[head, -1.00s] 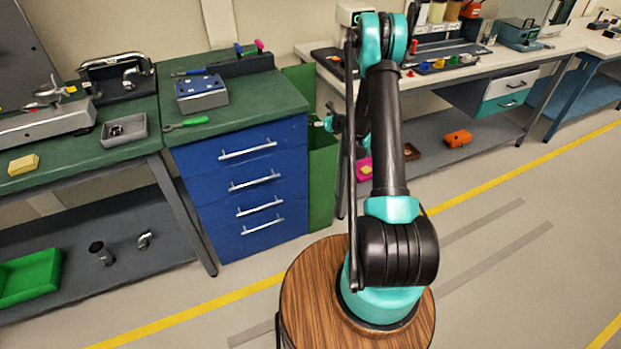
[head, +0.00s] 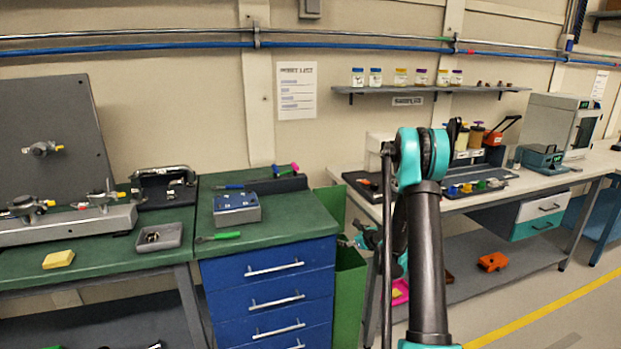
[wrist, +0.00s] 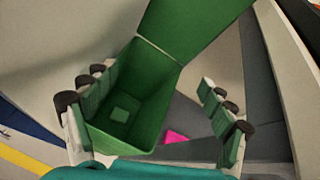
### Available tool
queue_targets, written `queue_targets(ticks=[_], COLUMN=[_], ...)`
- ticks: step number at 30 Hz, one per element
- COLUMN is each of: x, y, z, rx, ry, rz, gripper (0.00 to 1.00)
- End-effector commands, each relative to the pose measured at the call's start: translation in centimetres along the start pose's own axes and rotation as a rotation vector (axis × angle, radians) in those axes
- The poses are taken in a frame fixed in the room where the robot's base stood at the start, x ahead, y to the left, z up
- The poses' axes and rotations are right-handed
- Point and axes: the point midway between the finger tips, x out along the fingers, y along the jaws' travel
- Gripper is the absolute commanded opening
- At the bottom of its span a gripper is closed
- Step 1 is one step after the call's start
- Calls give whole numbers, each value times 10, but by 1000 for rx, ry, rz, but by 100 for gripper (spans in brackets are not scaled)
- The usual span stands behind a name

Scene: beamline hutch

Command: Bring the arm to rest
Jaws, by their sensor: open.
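My arm rises in the middle of the head view, its upper joint in front of the right bench. My gripper (wrist: 155,82) is open and empty in the wrist view, with its fingers spread wide on both sides. It points down toward an open green bin (wrist: 150,140) with its lid raised. A small green square patch (wrist: 119,115) shows on the bin's floor. In the head view my gripper (head: 362,240) is partly hidden behind my arm, beside the bin (head: 349,300), which stands right of the blue drawers.
The green-topped bench (head: 285,222) over blue drawers (head: 275,290) stands close on the left. The right bench (head: 375,205) holds small parts and a teal box (head: 540,158). A pink item (head: 400,291) and an orange item (head: 493,262) lie low behind my arm. Floor at right is clear.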

Motion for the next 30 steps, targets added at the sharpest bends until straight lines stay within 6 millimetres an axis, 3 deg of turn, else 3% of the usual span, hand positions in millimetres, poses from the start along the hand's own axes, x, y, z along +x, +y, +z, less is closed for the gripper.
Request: queue_targets(ticks=[6, 15, 22, 30], x=[-54, -135, -199, -275], y=[17, 46, 70, 99], z=[38, 64, 66, 52], rx=[-447, -1055, -1500, -1998], ry=[91, 197, 260, 309], rz=[48, 159, 279, 462], gripper=[83, 83, 83, 83])
